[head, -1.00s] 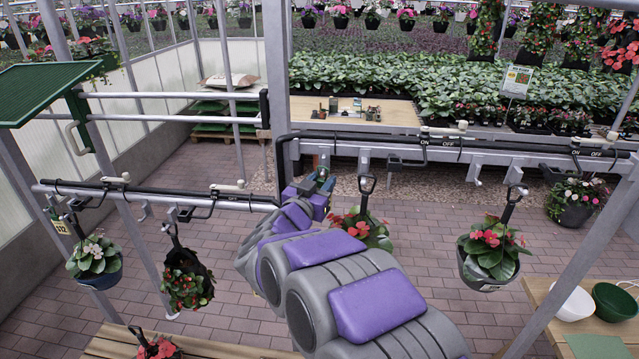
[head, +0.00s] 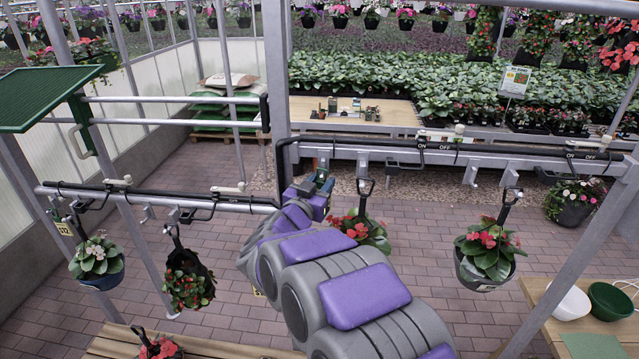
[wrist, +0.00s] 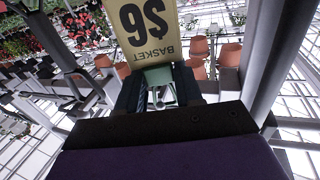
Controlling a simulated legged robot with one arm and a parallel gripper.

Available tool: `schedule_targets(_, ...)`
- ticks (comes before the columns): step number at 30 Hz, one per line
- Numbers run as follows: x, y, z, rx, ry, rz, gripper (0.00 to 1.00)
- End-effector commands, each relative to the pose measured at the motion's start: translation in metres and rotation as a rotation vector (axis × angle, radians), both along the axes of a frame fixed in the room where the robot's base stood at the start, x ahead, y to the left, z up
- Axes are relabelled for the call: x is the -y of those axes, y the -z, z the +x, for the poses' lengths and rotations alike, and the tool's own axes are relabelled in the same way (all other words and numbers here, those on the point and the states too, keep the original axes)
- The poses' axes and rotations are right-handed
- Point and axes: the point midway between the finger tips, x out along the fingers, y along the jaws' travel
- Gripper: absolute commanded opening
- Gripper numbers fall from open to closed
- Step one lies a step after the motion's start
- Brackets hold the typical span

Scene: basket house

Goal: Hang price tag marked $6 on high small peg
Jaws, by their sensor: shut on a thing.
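The yellow price tag (wrist: 148,30) marked $6 and BASKET shows upside down at the top of the wrist view. My gripper (wrist: 158,85) is shut on it. In the head view my gripper (head: 324,178) is small and partly hidden by my arm, just below the upper rail (head: 350,143); the tag cannot be made out there. Grey brackets hang under this rail, one (head: 393,163) just right of my gripper and another (head: 472,172) farther right. I cannot tell which is the high small peg.
A lower rail (head: 150,197) carries hanging flower baskets at left, with a $12 tag (head: 62,229). Baskets with red flowers hang at centre (head: 370,232) and right (head: 485,255). A wooden table with a white bowl (head: 568,302) stands at lower right.

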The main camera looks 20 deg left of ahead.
Motion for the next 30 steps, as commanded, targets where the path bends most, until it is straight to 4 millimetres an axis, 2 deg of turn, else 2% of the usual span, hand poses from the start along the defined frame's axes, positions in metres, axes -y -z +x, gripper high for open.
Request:
schedule_targets(16, 0.0, 0.013, 0.004, -0.007, 0.002, -0.003, 0.11)
schedule_targets(29, 0.0, 0.015, 0.006, -0.008, 0.003, -0.002, 0.11)
schedule_targets(30, 0.001, 0.015, 0.006, -0.008, 0.003, -0.002, 0.38)
